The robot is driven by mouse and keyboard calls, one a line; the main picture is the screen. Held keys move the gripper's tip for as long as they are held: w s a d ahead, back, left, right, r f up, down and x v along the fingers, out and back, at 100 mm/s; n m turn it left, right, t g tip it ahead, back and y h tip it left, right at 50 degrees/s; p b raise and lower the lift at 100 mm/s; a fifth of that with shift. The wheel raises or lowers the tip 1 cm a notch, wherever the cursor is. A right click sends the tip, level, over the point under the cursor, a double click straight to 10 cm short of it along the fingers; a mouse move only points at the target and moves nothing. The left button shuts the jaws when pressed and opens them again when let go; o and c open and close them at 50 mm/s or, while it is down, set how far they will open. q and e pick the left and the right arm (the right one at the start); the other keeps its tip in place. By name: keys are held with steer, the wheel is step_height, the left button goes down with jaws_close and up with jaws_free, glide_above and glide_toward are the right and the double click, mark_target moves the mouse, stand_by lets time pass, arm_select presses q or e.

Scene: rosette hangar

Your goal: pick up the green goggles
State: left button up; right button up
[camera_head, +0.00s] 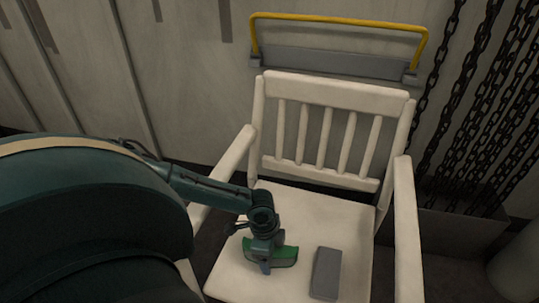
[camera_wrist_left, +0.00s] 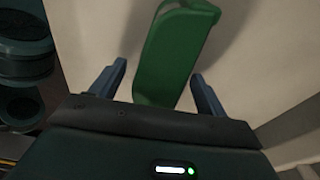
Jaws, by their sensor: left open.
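The green goggles (camera_head: 285,254) lie on the seat of a white chair (camera_head: 252,271), and my left gripper partly covers them in the head view. In the left wrist view the goggles (camera_wrist_left: 174,57) show as a long green shape between the two fingers, with their near end close to the palm. My left gripper (camera_wrist_left: 159,80) is open, one finger on each side of the goggles, with gaps on both sides. In the head view my left gripper (camera_head: 265,262) points down over the seat. I cannot tell whether a finger touches the goggles. My right gripper is not in view.
A grey box-like block (camera_head: 326,273) lies on the seat just right of the goggles. The chair's armrests (camera_head: 405,215) and slatted back (camera_head: 325,135) bound the seat. Dark chains (camera_head: 480,110) hang at the right. A yellow rail (camera_head: 340,20) is on the wall behind.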

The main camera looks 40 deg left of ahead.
arm_select(q)
steer(key=shift+c, duration=0.2)
steer(key=c, duration=1)
